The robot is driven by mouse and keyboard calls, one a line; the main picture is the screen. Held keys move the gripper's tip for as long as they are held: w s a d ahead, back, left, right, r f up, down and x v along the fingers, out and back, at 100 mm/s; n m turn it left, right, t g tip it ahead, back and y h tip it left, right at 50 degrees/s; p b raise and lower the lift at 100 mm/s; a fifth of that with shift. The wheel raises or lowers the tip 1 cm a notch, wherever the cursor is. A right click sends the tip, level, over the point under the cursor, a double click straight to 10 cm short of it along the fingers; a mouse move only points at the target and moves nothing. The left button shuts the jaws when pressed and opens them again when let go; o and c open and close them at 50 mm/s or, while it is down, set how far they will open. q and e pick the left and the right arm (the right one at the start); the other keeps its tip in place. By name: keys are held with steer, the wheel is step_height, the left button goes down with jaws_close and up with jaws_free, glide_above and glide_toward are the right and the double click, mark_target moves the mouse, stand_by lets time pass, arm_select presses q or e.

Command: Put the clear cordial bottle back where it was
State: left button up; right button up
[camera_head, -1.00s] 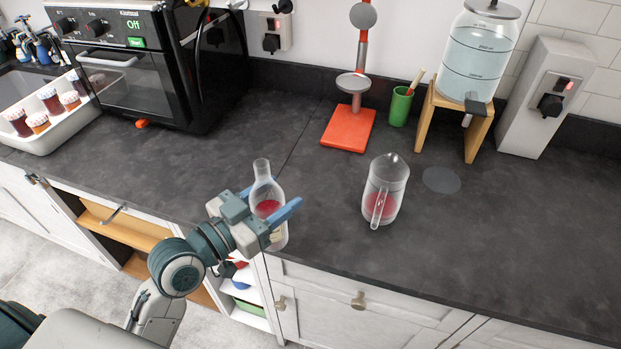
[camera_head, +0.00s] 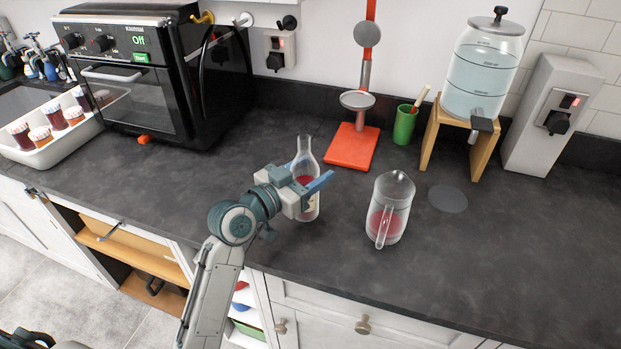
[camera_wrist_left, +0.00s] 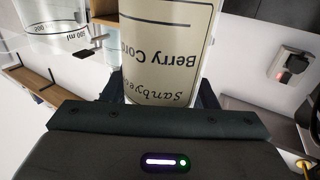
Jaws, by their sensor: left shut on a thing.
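The clear cordial bottle (camera_head: 304,158) is upright, with red liquid inside and a pale label low on its side. My left gripper (camera_head: 308,186) is shut on it, its blue fingers around the body. The bottle is over the dark worktop; I cannot tell whether its base touches. In the left wrist view the bottle's cream label (camera_wrist_left: 168,50) fills the space between the fingers, reading "Berry Cor…" upside down. My right gripper is not in view.
A clear jug (camera_head: 390,207) with red liquid stands to the right of the bottle. A dark round disc (camera_head: 447,198), red stand (camera_head: 350,148), green cup (camera_head: 404,125) and water dispenser (camera_head: 480,75) are beyond. The black oven (camera_head: 135,95) and white jar tray (camera_head: 50,150) are left.

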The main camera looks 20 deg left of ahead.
arm_select(q)
step_height(320, 180, down, 2)
steer(key=shift+f, duration=0.5)
steer(key=o, duration=1.3)
steer(key=shift+o, duration=0.5)
steer(key=shift+s, duration=0.1)
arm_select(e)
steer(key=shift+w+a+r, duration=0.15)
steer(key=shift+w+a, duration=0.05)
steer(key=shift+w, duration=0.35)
arm_select(q)
steer(key=shift+r, duration=0.2)
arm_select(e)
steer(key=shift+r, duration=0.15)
arm_select(q)
steer(key=b+v, duration=0.2)
steer(key=v, duration=1)
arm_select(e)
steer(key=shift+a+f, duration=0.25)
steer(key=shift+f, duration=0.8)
